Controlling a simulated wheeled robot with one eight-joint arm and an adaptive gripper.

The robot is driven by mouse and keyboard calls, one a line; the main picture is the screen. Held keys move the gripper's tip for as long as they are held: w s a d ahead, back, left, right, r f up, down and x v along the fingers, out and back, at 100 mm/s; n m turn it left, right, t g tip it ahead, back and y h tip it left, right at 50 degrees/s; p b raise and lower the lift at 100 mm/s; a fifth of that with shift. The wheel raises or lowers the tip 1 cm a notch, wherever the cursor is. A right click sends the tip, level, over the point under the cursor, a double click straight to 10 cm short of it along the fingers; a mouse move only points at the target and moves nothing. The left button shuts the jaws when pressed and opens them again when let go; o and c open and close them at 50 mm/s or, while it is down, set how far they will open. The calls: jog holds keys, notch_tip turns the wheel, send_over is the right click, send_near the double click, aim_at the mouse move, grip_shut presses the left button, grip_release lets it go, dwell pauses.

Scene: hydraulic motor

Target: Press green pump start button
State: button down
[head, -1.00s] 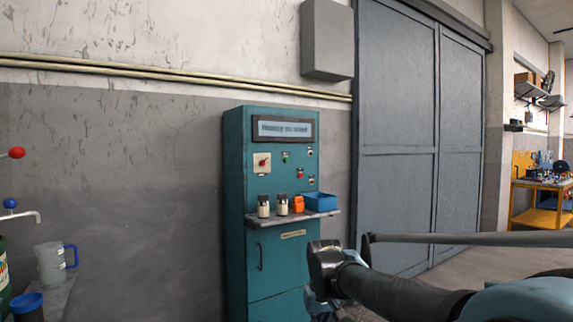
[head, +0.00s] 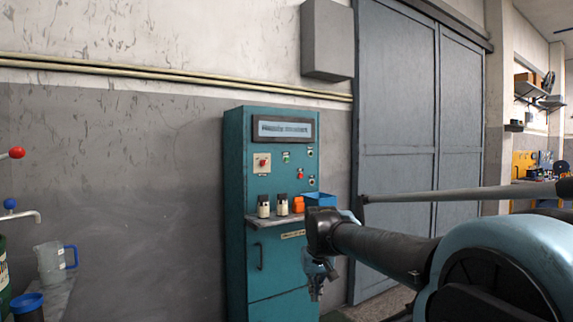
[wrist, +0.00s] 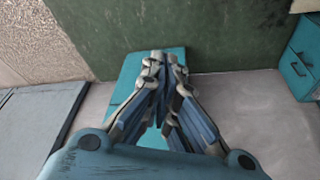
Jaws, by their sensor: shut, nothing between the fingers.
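The teal control cabinet (head: 236,200) stands against the wall, with a display at its top. The small green button (head: 286,157) is on its upper panel, between the red rotary switch (head: 262,162) on a pale plate and other small controls. A red button (head: 300,175) is lower right of it. My gripper (head: 315,294) hangs in front of the cabinet's lower right part, below the shelf and well below the green button. In the wrist view my gripper (wrist: 163,60) has its fingers together and empty, above a teal surface. The green button is not visible there.
The cabinet's shelf (head: 262,222) juts out and holds two small bottles (head: 272,206), an orange item (head: 298,205) and a blue bin (head: 320,199). A grey sliding door (head: 420,130) is to the right. A jug (head: 50,262) stands at left.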

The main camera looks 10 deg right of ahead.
aim_at(287, 159)
jog(key=w+d+r+t, duration=0.2)
jog(key=w+r+t, duration=0.1)
jog(key=w+r, duration=1.4)
jog(key=w+d+r+m+t+h, duration=0.1)
jog(key=w+r+t, duration=0.3)
jog(key=w+r, duration=1.4)
jog(key=w+d, duration=0.1)
jog(key=w, duration=0.7)
jog(key=shift+w+r, duration=0.15)
jog(key=shift+w, duration=0.05)
jog(key=shift+d, duration=0.1)
jog(key=w+a, duration=0.3)
jog(key=w, duration=0.5)
jog(key=shift+a, duration=0.25)
jog(key=shift+w+a, duration=0.35)
jog(key=shift+w, duration=0.3)
jog(key=shift+s, duration=0.15)
jog(key=shift+s+d, duration=0.35)
jog(key=shift+s, duration=0.25)
